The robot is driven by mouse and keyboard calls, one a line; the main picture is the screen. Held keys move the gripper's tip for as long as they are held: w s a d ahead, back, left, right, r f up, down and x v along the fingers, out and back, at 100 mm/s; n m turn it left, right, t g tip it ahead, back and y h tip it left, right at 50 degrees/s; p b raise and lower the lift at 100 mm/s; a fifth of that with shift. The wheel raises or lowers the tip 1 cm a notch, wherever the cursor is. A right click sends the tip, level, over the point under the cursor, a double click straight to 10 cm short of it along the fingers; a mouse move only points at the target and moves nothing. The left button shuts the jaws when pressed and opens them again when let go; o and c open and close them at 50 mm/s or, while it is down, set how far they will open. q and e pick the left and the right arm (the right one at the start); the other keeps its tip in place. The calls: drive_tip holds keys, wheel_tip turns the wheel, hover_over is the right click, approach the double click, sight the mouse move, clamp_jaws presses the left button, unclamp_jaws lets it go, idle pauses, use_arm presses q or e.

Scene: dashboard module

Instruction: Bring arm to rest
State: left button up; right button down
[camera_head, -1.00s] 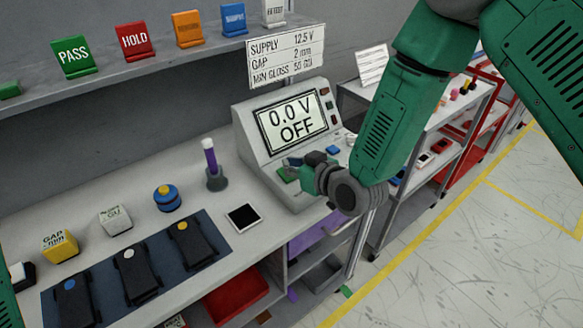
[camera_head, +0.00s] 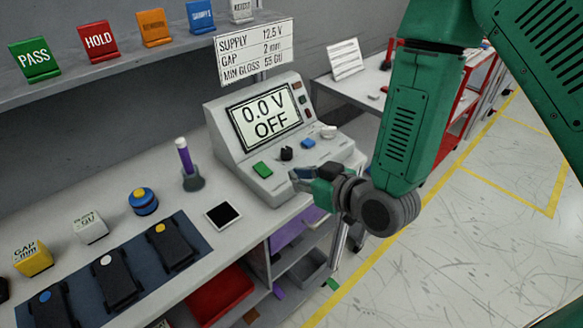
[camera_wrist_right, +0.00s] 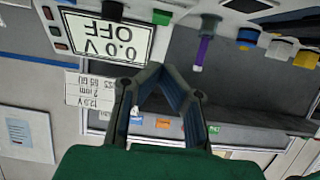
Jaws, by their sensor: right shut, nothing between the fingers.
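My right arm comes in from the upper right in the head view. Its gripper (camera_head: 304,178) is in front of the grey power supply console (camera_head: 240,150), beside its lower front edge, and holds nothing. In the right wrist view the fingers (camera_wrist_right: 166,68) meet at their tips with nothing between them. The console's display (camera_head: 265,116) reads 0.0 V OFF; it also shows upside down in the wrist view (camera_wrist_right: 105,38). My left gripper is not in view.
A blue mat (camera_head: 200,243) with several black modules lies on the bench, near a black-and-white tile (camera_head: 223,215) and a purple-topped stand (camera_head: 187,163). A shelf (camera_head: 120,75) holds coloured signs above. Red bin (camera_head: 222,292) sits below. Open floor (camera_head: 480,230) lies to the right.

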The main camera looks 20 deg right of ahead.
drive_tip(key=shift+s, duration=0.1)
drive_tip(key=s+d+f+m+g+h+b, duration=0.1)
drive_tip(key=s+d+f+g+b, duration=0.15)
drive_tip(key=s+f, duration=0.55)
drive_tip(key=s+d+f+m+g+h+b, duration=0.1)
drive_tip(key=s+f+g+b, duration=0.25)
drive_tip(key=f, duration=0.85)
drive_tip(key=s+d+f+g+h+b, duration=0.1)
drive_tip(key=s+d+f+g, duration=0.1)
drive_tip(key=s+f, duration=0.3)
drive_tip(key=s+d+f+m+g+h+b, duration=0.1)
drive_tip(key=s+f+g, duration=0.3)
drive_tip(key=s, duration=0.6)
drive_tip(key=shift+s+d+f+g+h+b, duration=0.3)
drive_tip(key=shift+s+d+f+h+b, duration=0.1)
drive_tip(key=shift+d+f+b, duration=0.3)
drive_tip(key=shift+d+r, duration=0.1)
